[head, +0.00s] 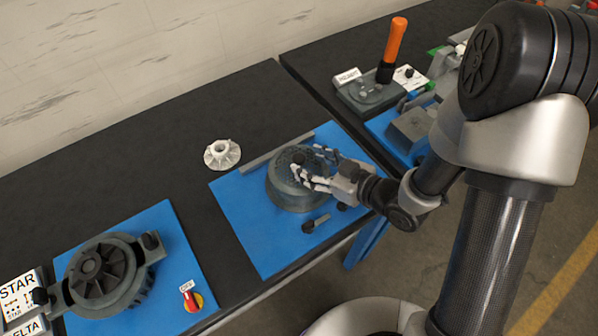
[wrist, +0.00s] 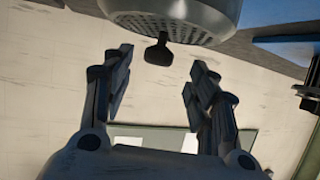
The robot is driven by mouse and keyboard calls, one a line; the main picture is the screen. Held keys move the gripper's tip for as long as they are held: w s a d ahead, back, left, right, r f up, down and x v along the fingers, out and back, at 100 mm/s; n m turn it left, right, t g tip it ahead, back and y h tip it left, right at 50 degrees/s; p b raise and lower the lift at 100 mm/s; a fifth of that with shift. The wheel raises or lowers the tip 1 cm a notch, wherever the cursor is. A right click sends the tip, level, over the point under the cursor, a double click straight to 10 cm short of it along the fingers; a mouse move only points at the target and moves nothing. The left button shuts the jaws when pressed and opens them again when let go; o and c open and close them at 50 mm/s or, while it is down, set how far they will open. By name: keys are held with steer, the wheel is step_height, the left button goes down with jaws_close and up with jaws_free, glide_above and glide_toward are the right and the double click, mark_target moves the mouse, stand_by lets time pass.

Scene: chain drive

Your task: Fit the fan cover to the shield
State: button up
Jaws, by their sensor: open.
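The fan cover (head: 287,194) is a round grey drum with a perforated top, sitting on the middle blue mat in the head view. In the wrist view the fan cover (wrist: 185,12) shows its grille at the top, with a black knob (wrist: 158,52) standing out from it. My gripper (head: 313,168) is at the cover's right upper side in the head view. In the wrist view my gripper (wrist: 162,62) is open, its fingertips apart to either side of the knob, not closed on it. The dark round motor end with a black fan (head: 98,272), apparently the shield, is on the left mat.
A white flanged part (head: 222,154) lies on the black bench. A grey bar (head: 277,152) lies behind the cover, with small black-knobbed parts (head: 315,223) in front. A red and yellow switch (head: 192,298) is on the left mat. An orange-handled tool (head: 394,42) stands at the back right.

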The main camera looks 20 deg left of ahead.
mark_target(302, 159)
steer(key=b+x, duration=0.1)
steer(key=x, duration=0.4)
steer(key=shift+w+f, duration=0.15)
jaws_close()
stand_by(0.5)
stand_by(0.4)
